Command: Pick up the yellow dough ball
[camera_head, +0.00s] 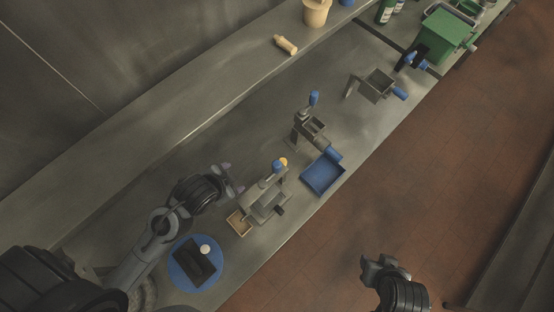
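A small round yellow-orange ball (284,161), which looks like the dough ball, shows just behind the blue knob of a metal hand-cranked machine (265,203) on the steel counter. The knob hides part of it, and I cannot tell what it rests on. My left gripper (235,178) is left of that machine, above the counter, with its fingertips apart and nothing seen between them. It is clear of the ball. My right gripper (384,264) is over the red floor at the lower right, far from the ball. Its fingers are too dark to read.
A blue round plate (179,273) holds a dark block and a pale white ball (205,249). A wooden box (239,222) and a blue tray (323,176) flank the machine. More grinders (311,127) stand farther along. A shelf (185,110) runs behind the counter.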

